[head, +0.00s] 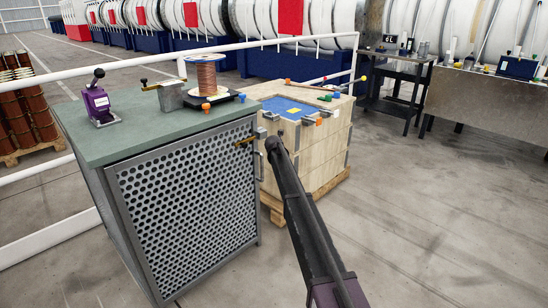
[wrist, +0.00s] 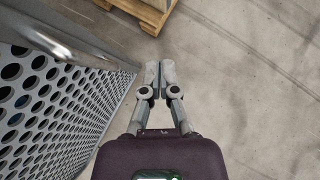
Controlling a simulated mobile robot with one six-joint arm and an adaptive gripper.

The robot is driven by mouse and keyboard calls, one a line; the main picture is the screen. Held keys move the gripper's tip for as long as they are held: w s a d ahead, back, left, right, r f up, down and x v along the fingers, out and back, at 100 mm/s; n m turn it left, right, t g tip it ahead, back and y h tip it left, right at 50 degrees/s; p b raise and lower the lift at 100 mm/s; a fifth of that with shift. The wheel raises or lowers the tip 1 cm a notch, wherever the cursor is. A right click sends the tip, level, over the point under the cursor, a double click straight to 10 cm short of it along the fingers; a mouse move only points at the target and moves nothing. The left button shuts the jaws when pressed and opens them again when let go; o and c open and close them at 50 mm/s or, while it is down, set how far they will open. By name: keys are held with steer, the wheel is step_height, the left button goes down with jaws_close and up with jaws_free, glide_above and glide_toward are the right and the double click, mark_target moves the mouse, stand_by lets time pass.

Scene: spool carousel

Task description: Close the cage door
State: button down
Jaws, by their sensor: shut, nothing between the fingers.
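The cage door (head: 185,205) is a perforated grey metal panel in a frame on the front of a green-topped cabinet (head: 125,130). It looks flush or nearly flush with the cabinet front; I cannot tell whether a small gap remains. A yellow latch piece (head: 244,141) sits near its upper right corner, with a bar handle (head: 259,166) below it. The wrist view shows the perforated panel (wrist: 40,110) along the left. My gripper (wrist: 155,75) is shut and empty, over the floor to the right of the panel's edge, apart from it. My arm hides the gripper in the head view.
A wooden crate (head: 330,158) on a pallet stands just right of the cabinet. A copper spool (head: 206,76) and a purple device (head: 97,102) stand on the cabinet top. White railings (head: 200,50) run behind. The floor (head: 420,220) at right is clear.

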steer(key=shift+s+d+r+p, duration=0.4)
steer(key=shift+d+r+p, duration=0.25)
steer(key=shift+r, duration=0.15)
steer(key=shift+s+d+r+p, duration=0.4)
steer(key=shift+d+r+p, duration=0.25)
steer(key=shift+r, duration=0.1)
steer(key=s+d+f+m+g+y, duration=0.1)
steer(key=s+d+f+m+g, duration=0.35)
steer(key=s+m, duration=1.1)
steer(key=s+d+r+m+g, duration=0.1)
steer(key=s+d+m, duration=0.6)
steer(key=s, duration=1.7)
steer(key=s+d+f+m+g+y, duration=0.1)
steer(key=s+d+f+m+g, duration=0.35)
steer(key=s+m, duration=1.15)
steer(key=s+r+n+p, duration=0.2)
steer(key=r+p, duration=0.8)
steer(key=r, duration=0.2)
steer(key=s+d+r+n+t+p, duration=0.1)
steer(key=s+r+n+p, duration=0.1)
steer(key=r+p, duration=0.9)
steer(key=shift+d+r, duration=0.15)
steer(key=shift+r, duration=0.3)
